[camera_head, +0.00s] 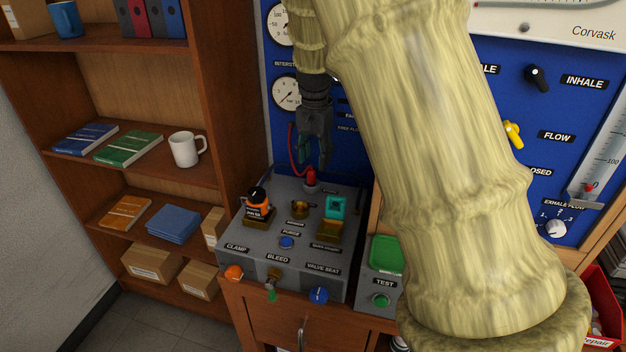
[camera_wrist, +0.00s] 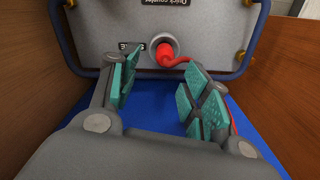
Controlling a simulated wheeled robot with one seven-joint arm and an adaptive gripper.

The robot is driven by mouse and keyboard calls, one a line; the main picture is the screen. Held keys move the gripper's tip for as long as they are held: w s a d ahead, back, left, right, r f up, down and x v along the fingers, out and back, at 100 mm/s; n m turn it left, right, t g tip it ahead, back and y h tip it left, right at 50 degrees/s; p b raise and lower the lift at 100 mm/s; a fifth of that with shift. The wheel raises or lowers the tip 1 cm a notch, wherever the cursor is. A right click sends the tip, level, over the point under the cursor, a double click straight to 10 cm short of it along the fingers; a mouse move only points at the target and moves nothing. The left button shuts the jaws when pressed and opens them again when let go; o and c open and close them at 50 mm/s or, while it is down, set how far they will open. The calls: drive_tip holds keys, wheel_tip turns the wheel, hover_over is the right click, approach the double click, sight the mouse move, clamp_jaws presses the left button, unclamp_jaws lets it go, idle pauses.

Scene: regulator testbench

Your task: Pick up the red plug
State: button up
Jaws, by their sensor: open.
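The red plug (camera_head: 310,174) sits at the back of the grey testbench box (camera_head: 300,262), with a red hose running up from it along the left of my gripper. In the wrist view the red plug (camera_wrist: 166,54) is seated in a round metal socket, and its hose bends off to the right. My gripper (camera_head: 316,166) hangs just above the plug, fingers pointing down. In the wrist view my gripper (camera_wrist: 154,82) is open, its teal-padded fingers on either side of the plug's line, with nothing between them. The plug lies a little beyond the fingertips.
The box top carries an orange-black knob (camera_head: 258,202), a brass fitting (camera_head: 299,209) and a teal part (camera_head: 335,207). A blue gauge panel (camera_head: 560,75) stands behind. A wooden shelf (camera_head: 160,172) with a white mug (camera_head: 185,149) is at left. My arm hides the middle right.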

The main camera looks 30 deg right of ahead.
sight(311, 171)
drive_tip(key=shift+a+f, duration=0.2)
drive_tip(key=shift+f, duration=0.2)
drive_tip(key=shift+a+f+p, duration=0.2)
drive_tip(key=shift+f+p, duration=0.3)
drive_tip(key=shift+f, duration=0.65)
drive_tip(key=shift+a+f+p, duration=0.15)
drive_tip(key=shift+f+p, duration=0.3)
drive_tip(key=shift+f, duration=0.7)
clamp_jaws()
